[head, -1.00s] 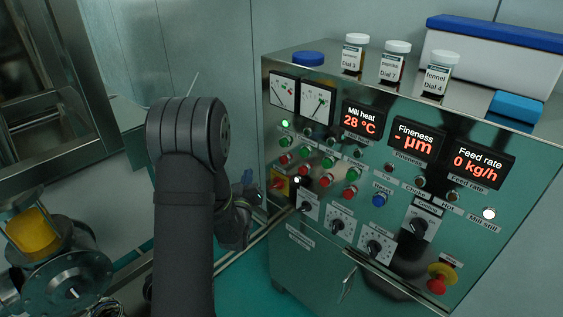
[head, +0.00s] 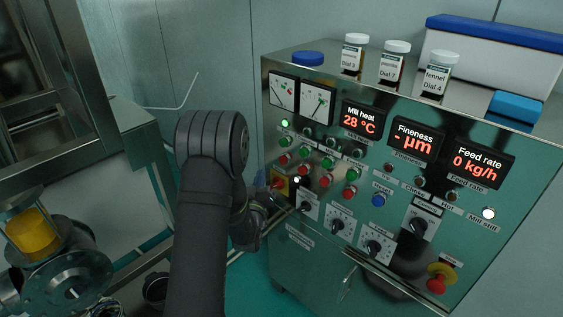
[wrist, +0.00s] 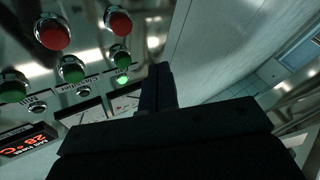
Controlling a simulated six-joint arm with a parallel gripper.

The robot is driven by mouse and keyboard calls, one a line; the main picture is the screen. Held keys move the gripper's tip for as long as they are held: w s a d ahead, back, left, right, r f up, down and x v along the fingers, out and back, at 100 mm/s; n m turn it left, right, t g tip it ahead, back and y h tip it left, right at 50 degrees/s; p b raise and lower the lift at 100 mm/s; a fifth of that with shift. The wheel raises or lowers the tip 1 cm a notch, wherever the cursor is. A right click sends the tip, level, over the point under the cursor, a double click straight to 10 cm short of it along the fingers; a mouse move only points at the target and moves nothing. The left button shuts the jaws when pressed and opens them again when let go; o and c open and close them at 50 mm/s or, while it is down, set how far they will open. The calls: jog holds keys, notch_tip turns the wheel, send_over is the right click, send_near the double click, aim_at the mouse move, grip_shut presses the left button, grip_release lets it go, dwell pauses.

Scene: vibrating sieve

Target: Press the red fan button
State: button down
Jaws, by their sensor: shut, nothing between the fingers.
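The red buttons sit in a slanted row on the steel control panel, each below a green one: red button (head: 284,160), red button (head: 304,170), red button (head: 325,182) and another to the right. My gripper (wrist: 160,70) is shut and empty, apart from these buttons. In the head view it is mostly hidden by my arm, left of the panel.
Green buttons (head: 353,174), a blue button (head: 378,200), dial knobs (head: 337,226) and a red emergency stop (head: 437,285) share the panel. A yellow-backed red switch (head: 279,184) is at its left edge. Jars (head: 395,62) stand on top. A metal frame with a yellow part (head: 34,234) is left.

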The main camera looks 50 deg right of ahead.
jog(key=d, duration=0.6)
jog(key=shift+d, duration=0.25)
dwell(1.8)
jog(key=shift+d, duration=0.4)
jog(key=shift+d, duration=0.5)
dwell(0.8)
jog(key=shift+a, duration=0.95)
jog(key=shift+a, duration=2.5)
